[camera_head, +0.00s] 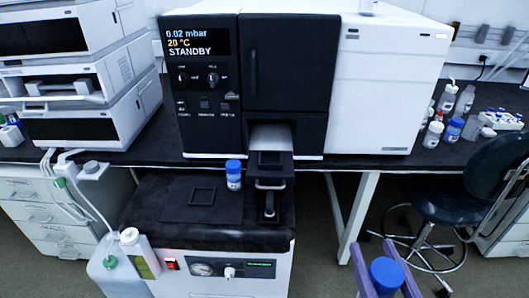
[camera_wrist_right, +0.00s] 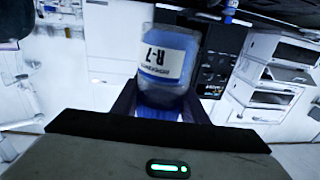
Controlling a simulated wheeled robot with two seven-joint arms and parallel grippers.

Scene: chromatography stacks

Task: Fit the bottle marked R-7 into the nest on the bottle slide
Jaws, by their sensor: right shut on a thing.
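The bottle marked R-7 (camera_wrist_right: 168,58) is clear with a white label and a blue cap (camera_head: 387,272). My right gripper (camera_head: 384,268) is shut on it, fingers on either side of the cap, at the bottom right of the head view, over the floor. In the wrist view the R-7 label appears upside down. The black bottle slide (camera_head: 269,184) sticks out from the front of the instrument, below a grey chute, with a dark rectangular recess near its inner end. I cannot tell the nest's exact shape. My left gripper is not in view.
Another blue-capped bottle (camera_head: 233,176) stands left of the slide on a black-topped cabinet, beside a black mat with a square frame (camera_head: 203,196). A table leg (camera_head: 355,215) and a stool (camera_head: 440,195) stand to the right. Several bottles stand on the right bench.

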